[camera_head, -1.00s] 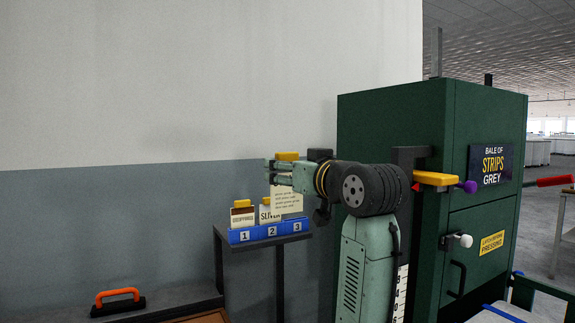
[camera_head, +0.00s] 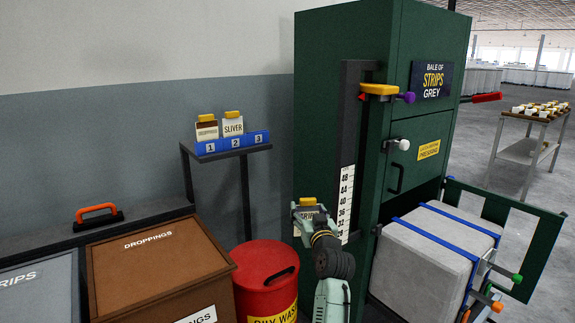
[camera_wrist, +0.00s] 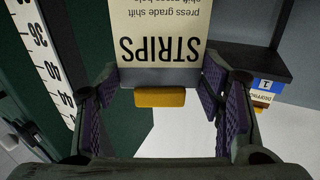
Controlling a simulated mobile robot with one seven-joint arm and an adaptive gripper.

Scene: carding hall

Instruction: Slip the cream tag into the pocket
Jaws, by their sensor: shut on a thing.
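A cream tag reading STRIPS (camera_wrist: 160,35), with a grey band and a yellow tab (camera_wrist: 160,97), is between the purple-padded fingers of my gripper (camera_wrist: 158,90). The tag's lettering is upside down in the wrist view. In the head view my gripper (camera_head: 308,212) is in front of the green press, left of the measuring scale, with the yellow tab on top. The tag is partly hidden there. I cannot make out the pocket for certain in either view.
A blue rack (camera_head: 232,143) holds DROPPINGS and SLIVER tags at 1 and 2; 3 is empty. The green press (camera_head: 335,95) stands right of it, with a strapped grey bale (camera_head: 425,262) in front. A red bin (camera_head: 262,265) and brown box (camera_head: 155,270) stand left.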

